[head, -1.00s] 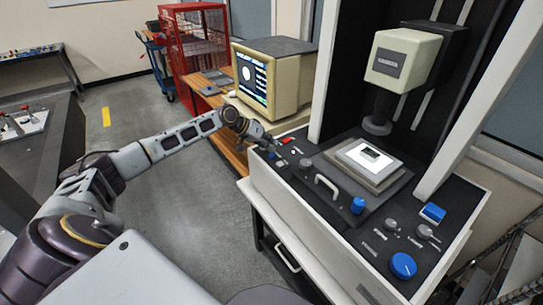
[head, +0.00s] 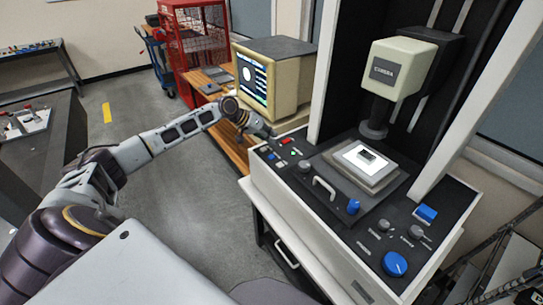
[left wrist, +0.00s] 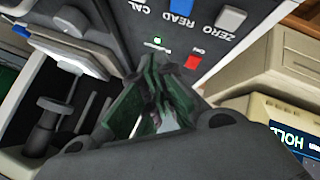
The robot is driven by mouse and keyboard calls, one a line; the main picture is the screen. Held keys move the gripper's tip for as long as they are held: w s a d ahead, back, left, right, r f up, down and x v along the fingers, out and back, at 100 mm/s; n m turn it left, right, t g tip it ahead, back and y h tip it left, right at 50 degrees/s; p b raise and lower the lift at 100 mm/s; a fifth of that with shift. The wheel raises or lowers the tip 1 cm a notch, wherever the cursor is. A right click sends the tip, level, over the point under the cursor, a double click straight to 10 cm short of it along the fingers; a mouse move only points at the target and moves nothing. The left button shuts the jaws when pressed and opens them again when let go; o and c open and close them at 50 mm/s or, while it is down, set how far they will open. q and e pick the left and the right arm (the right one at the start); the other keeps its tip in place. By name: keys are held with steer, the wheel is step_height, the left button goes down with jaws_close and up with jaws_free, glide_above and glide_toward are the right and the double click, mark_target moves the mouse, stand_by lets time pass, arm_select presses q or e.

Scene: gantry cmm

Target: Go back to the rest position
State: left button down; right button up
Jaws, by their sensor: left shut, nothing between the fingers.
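My left arm reaches from the lower left of the head view to the left front corner of the measuring machine. My left gripper (head: 266,134) is shut and empty above the machine's control panel (head: 335,215), by the red button (head: 285,141). In the left wrist view the closed green fingers (left wrist: 150,95) point toward the panel, near a small green light (left wrist: 157,40) and the red button (left wrist: 193,62) marked ON. I cannot tell how far above the panel they are. My right gripper is not in view.
A monitor (head: 275,75) stands on a wooden bench just behind my gripper. The machine's measuring head (head: 398,70) hangs over a lit stage (head: 368,158). A handle (head: 324,187) and blue knobs (head: 395,264) rise from the panel. The floor (head: 190,215) left of the machine is open.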

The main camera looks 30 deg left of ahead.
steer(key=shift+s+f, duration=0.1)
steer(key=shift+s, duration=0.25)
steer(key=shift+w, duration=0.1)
